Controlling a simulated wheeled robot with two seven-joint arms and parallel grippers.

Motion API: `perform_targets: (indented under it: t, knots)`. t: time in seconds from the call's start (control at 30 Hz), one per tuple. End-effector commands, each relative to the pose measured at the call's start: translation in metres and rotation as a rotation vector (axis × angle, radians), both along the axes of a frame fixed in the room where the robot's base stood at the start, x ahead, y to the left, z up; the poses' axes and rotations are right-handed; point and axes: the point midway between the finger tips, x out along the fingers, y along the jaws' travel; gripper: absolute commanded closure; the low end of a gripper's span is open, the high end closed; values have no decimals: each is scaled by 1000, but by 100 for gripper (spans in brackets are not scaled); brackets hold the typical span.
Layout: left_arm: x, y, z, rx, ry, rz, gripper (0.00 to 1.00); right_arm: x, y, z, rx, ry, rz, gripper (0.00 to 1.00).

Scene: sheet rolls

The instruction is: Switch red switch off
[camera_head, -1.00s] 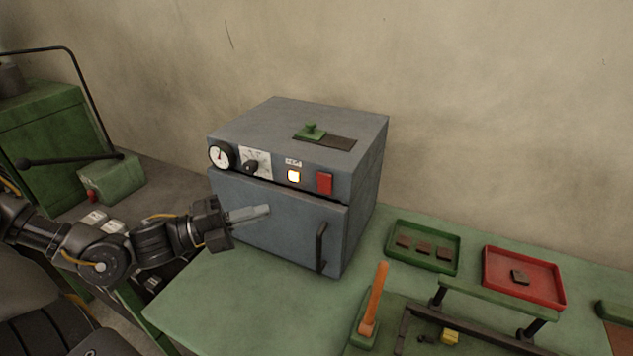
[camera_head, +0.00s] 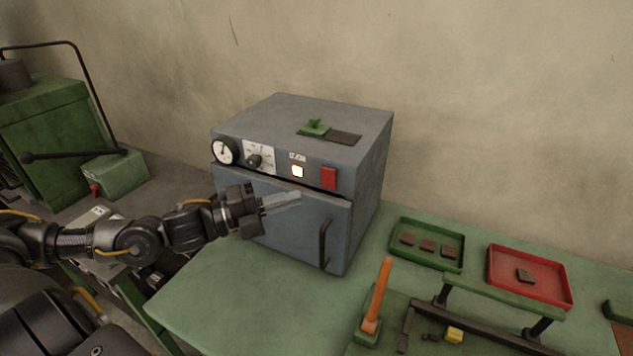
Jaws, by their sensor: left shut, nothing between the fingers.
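The red switch (camera_head: 328,178) is a red rectangular rocker at the right of the front panel of a grey oven-like box (camera_head: 290,225). A lit yellowish-white lamp (camera_head: 297,171) is just left of it. My left gripper (camera_head: 298,197) is shut and empty, its fingers pointing right in front of the box's door, below the lamp and lower left of the switch, apart from the switch. Whether the fingers touch the door I cannot tell. My right gripper is not in view.
The panel also has a round gauge (camera_head: 224,151) and a black knob (camera_head: 254,161). A black door handle (camera_head: 325,243) stands out below the switch. A green tray (camera_head: 427,262), a red tray (camera_head: 530,299) and an orange-handled lever (camera_head: 378,295) are on the bench. The bench's front left is clear.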

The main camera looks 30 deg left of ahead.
Motion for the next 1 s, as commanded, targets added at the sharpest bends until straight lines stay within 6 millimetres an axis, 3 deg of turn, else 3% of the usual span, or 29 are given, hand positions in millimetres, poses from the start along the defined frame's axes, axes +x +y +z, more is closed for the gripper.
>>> perform_targets:
  t: [0.3,0.53,1.0]
  knots:
    - [32,-30,10,-4,-4,-3,100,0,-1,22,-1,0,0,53]
    - [62,-27,12,0,-1,-1,100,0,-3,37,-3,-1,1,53]
    - [71,-27,9,2,0,-1,100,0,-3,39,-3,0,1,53]
